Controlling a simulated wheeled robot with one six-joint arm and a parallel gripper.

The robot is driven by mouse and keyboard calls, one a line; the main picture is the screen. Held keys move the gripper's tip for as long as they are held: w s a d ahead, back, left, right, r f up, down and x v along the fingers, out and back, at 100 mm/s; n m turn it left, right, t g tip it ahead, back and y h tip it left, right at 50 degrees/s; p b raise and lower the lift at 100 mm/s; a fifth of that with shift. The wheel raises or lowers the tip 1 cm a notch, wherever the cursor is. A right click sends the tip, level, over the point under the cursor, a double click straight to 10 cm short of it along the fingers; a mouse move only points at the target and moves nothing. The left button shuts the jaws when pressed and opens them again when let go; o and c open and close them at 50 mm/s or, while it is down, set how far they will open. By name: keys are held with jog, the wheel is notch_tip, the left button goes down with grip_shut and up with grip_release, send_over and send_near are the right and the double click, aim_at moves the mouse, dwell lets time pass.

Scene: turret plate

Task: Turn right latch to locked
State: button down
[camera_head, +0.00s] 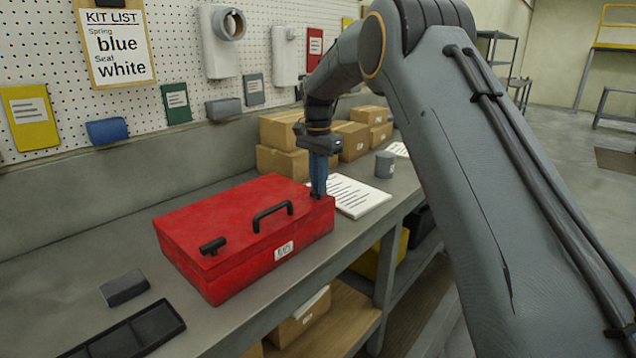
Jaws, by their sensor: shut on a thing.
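A closed red toolbox (240,233) sits on the grey workbench (110,240). A black handle (272,212) stands on its lid. The left latch (212,246) is a short black bar on the lid near the left front corner. My gripper (318,193) points down at the lid's right end, its blue fingers shut on the right latch (316,196). The fingers hide most of this latch, so I cannot tell its angle.
A printed sheet (350,196) and a grey cup (384,164) lie just right of the toolbox. Cardboard boxes (283,163) stand behind. A grey block (124,288) and a black tray (130,333) are at the front left. A pegboard wall (180,50) rises behind the bench.

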jog(key=c, duration=1.7)
grip_release()
jog(key=shift+d+r, duration=0.1)
jog(key=shift+c, duration=0.2)
notch_tip(320, 180, up, 8)
jog(key=b, duration=0.2)
jog(key=s+d+f+n, duration=0.3)
jog(key=s+d+f, duration=0.2)
jog(key=s, duration=0.7)
jog(key=s+d+f+n+t, duration=0.1)
jog(key=s+d+f+n, duration=0.2)
jog(key=s+f, duration=0.4)
jog(key=s+d+f+n, duration=0.3)
jog(key=s+d+f, duration=0.3)
jog(key=s, duration=1.2)
jog(key=shift+s+d+f, duration=0.3)
jog(key=shift+s+f, duration=0.1)
jog(key=shift+f, duration=0.1)
